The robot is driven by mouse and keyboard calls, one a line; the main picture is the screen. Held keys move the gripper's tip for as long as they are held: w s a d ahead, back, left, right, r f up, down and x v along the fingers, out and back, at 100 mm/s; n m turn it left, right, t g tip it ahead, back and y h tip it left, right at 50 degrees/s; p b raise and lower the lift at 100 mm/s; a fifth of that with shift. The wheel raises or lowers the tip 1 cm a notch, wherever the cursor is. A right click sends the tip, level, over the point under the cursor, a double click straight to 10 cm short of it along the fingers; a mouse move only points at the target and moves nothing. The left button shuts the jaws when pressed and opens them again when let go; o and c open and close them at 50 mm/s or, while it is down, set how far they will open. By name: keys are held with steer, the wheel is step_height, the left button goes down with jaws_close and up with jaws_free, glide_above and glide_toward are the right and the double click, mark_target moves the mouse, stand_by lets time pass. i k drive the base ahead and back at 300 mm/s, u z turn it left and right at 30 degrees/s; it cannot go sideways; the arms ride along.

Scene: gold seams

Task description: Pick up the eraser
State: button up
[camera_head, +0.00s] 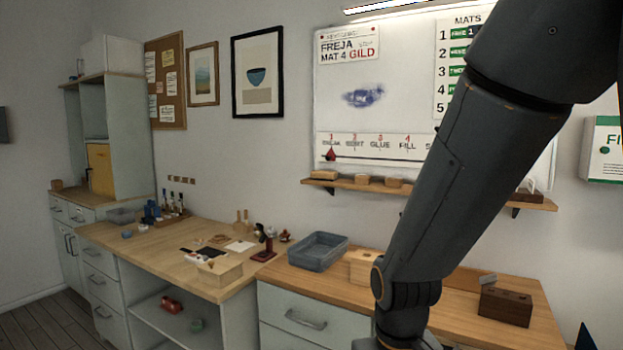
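I cannot tell for sure which thing is the eraser. A dark brown block (529,195) with something pale on it sits at the right end of the wooden ledge (342,185) under the whiteboard (400,105). Several light wooden blocks (361,178) lie along the left part of the same ledge. The whiteboard carries a blue smudge (364,96). My dark arm runs from the upper right to the bottom middle and hides part of the ledge and board. My gripper is out of view.
A wooden counter (470,320) below the ledge holds a blue-grey tray (318,252), a light wooden box (360,266) and a dark brown block with holes (505,306). A cluttered workbench (150,242) stands to the left. Dark floor (45,322) shows at the lower left.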

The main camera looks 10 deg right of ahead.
mark_target(317, 174)
steer(key=u, duration=0.5)
steer(key=k, duration=0.6)
steer(key=u, duration=0.9)
steer(key=i, duration=1.85)
steer(key=z, duration=0.6)
